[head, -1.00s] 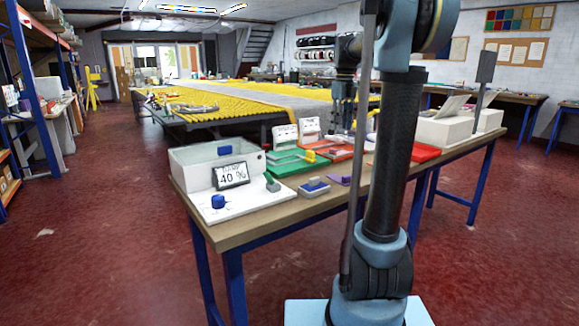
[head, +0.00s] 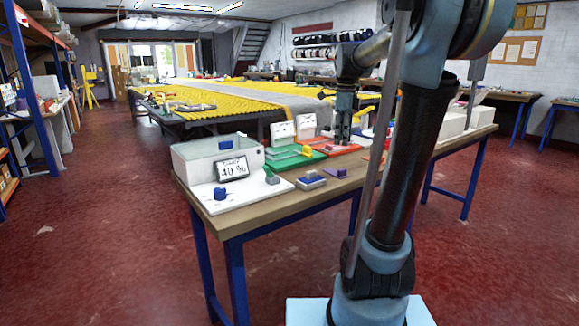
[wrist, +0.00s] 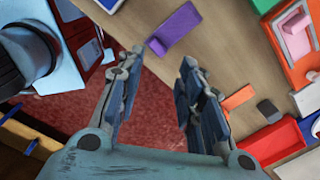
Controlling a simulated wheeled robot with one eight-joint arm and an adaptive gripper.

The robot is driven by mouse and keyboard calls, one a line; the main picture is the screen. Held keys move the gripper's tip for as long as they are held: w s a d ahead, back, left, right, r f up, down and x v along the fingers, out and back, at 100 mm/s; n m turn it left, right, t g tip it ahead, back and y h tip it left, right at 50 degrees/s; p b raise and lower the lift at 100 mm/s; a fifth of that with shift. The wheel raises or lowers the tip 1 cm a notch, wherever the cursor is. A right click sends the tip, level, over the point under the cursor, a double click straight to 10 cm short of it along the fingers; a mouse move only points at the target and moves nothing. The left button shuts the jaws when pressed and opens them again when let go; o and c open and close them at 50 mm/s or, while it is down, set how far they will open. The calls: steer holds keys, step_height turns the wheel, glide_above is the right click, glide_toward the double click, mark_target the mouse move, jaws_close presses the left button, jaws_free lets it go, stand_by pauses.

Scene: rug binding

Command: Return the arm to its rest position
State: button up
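My arm rises at the right of the head view, and its gripper (head: 342,134) hangs fingers down over the wooden table (head: 262,229), near the orange-red tray (head: 330,149). In the wrist view my gripper (wrist: 160,75) has its two fingers spread with nothing between them. Past the fingertips are the table top and a purple block (wrist: 174,29). The block lies apart from the fingers. My arm hides part of the table's right side.
A green tray (head: 288,160) lies beside the orange-red one. White boxes (head: 470,119) stand at the right. Red floor in front of the table is free.

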steer(key=s+f+n+t, duration=0.1)
steer(key=s+f+n, duration=2.1)
steer(key=s, duration=0.4)
steer(key=shift+d+f+n+t, duration=0.15)
steer(key=shift+f+n+t, duration=0.25)
steer(key=shift+f, duration=0.45)
